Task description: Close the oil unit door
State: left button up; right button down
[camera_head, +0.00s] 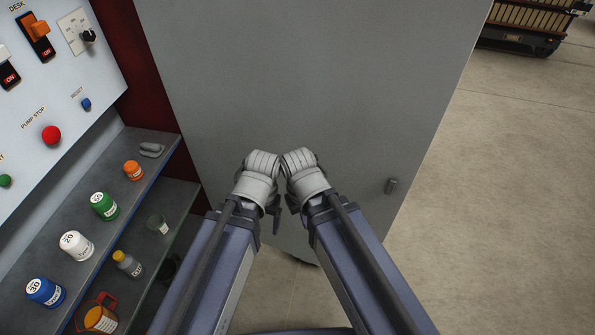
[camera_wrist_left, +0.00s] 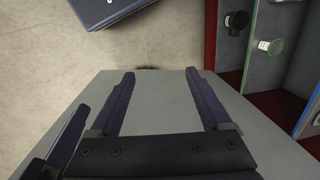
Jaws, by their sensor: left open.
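The oil unit door is a large grey panel (camera_head: 320,90) filling the middle of the head view, standing out from the red-edged unit at left. Contact cannot be told. My right wrist is beside the left one; its fingers are hidden in the head view.
Shelves (camera_head: 165,148) at left hold several jars, including a green one (camera_head: 104,206) and a blue one (camera_head: 45,292). A control panel (camera_head: 60,80) with a red button is above. Open floor (camera_head: 500,200) lies right of the door. A pallet-like stack (camera_head: 525,22) is far right.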

aim_at(367, 87)
jog(key=l, duration=0.45)
jog(key=k+l, duration=0.15)
jog(key=l, duration=0.75)
jog(key=l+u, duration=0.2)
jog(key=l, duration=2)
jog(key=i+l, duration=0.1)
jog(key=l, duration=0.3)
